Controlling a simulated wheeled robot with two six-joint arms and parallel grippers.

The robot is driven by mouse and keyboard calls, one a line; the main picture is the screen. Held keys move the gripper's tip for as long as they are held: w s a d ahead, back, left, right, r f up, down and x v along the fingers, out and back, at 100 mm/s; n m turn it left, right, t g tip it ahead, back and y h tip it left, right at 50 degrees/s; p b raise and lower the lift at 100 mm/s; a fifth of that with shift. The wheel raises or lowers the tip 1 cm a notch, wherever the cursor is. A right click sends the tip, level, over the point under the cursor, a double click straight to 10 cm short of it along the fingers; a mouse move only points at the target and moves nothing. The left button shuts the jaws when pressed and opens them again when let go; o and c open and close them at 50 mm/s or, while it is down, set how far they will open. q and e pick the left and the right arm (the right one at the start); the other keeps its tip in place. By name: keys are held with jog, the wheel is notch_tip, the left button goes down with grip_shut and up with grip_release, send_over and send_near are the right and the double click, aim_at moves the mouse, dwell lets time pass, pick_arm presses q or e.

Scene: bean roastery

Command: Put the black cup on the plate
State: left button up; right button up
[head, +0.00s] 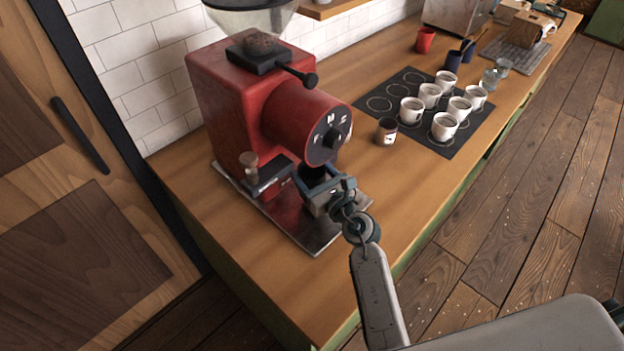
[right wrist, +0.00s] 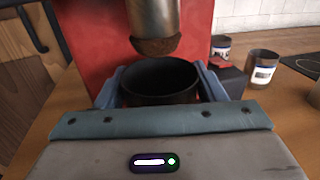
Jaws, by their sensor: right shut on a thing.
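The black cup (right wrist: 160,98) is in the right wrist view, upright between the two blue-grey fingers of my right gripper, its dark open mouth facing up. In the head view the black cup (head: 316,171) shows only in part, below the red grinder's round front. My right gripper (head: 322,187) is shut on it, below a metal spout (right wrist: 153,18). A flat metal plate (head: 312,237) lies under the grinder and the gripper. I cannot tell whether the cup touches it. My left gripper is not in view.
The red grinder (head: 225,105) stands close behind the cup. A dark labelled can (head: 387,133) is on the wooden counter to the right. Several white cups (head: 445,126) stand on a black mat (head: 378,97). The counter front left of the plate is clear.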

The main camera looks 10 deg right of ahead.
aim_at(305, 174)
notch_tip(305, 174, down, 3)
jog(key=shift+f+b, duration=0.2)
jog(key=shift+b, duration=0.15)
jog(key=shift+f, duration=0.15)
jog(key=o, duration=1)
jog(key=shift+o, duration=0.2)
